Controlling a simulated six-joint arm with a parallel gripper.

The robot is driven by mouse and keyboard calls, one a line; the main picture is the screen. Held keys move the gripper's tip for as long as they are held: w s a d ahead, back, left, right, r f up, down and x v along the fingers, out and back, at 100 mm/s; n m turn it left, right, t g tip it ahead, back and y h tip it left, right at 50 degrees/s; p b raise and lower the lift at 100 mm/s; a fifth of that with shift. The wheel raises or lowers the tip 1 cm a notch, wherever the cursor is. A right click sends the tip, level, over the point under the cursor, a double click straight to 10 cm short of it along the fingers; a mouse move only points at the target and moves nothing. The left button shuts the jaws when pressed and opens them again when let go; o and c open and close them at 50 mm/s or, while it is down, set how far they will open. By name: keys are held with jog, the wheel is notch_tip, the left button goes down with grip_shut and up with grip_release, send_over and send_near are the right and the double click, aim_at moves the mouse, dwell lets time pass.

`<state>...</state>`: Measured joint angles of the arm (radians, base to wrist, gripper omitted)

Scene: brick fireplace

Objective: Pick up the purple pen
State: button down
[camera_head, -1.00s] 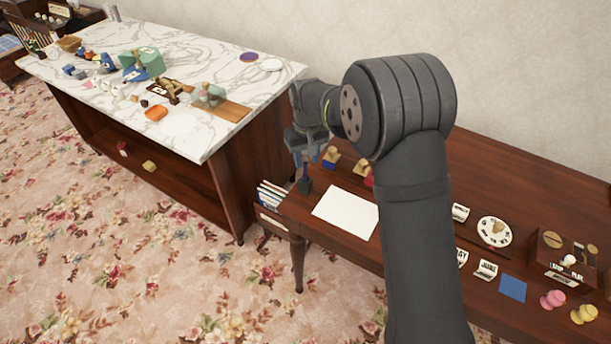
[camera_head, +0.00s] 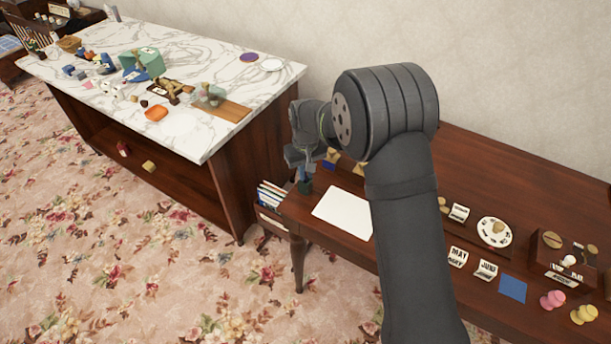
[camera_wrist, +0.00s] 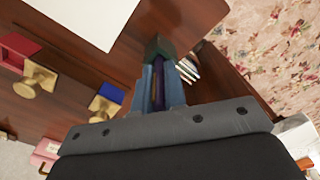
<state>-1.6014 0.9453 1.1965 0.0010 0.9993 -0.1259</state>
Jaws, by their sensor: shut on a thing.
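The purple pen (camera_wrist: 160,88) shows in the wrist view as a dark purple strip between my two blue fingers. My gripper (camera_wrist: 160,78) is shut on it. The pen's far end runs toward a dark green holder (camera_wrist: 159,46), and its lower part is hidden. In the head view, my gripper (camera_head: 304,174) points down just above the holder (camera_head: 304,187), at the left end of the wooden desk (camera_head: 345,247). The pen cannot be made out clearly there. A thin brownish strip lies beside the pen in the wrist view; I cannot tell what it is.
A white sheet (camera_head: 343,214) lies right of the holder. Stamps with wooden knobs, one with a blue base (camera_wrist: 111,93) and one red (camera_wrist: 18,46), stand close by. A marble-topped table (camera_head: 200,130) stands at left.

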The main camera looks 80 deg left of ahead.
jog(key=shift+r, duration=0.1)
notch_tip(320, 180, up, 9)
jog(key=w+d+t+y, duration=0.1)
jog(key=w+d, duration=0.1)
jog(key=w, duration=0.8)
jog(key=w+d+t+y, duration=0.2)
jog(key=w+d, duration=0.1)
jog(key=w, duration=0.7)
notch_tip(320, 180, down, 6)
jog(key=shift+a+f, duration=0.2)
jog(key=shift+a, duration=0.1)
jog(key=shift+s+f, duration=0.15)
jog(key=shift+f, duration=0.5)
dwell(1.2)
jog(key=shift+r, duration=0.1)
notch_tip(320, 180, up, 7)
dwell(0.7)
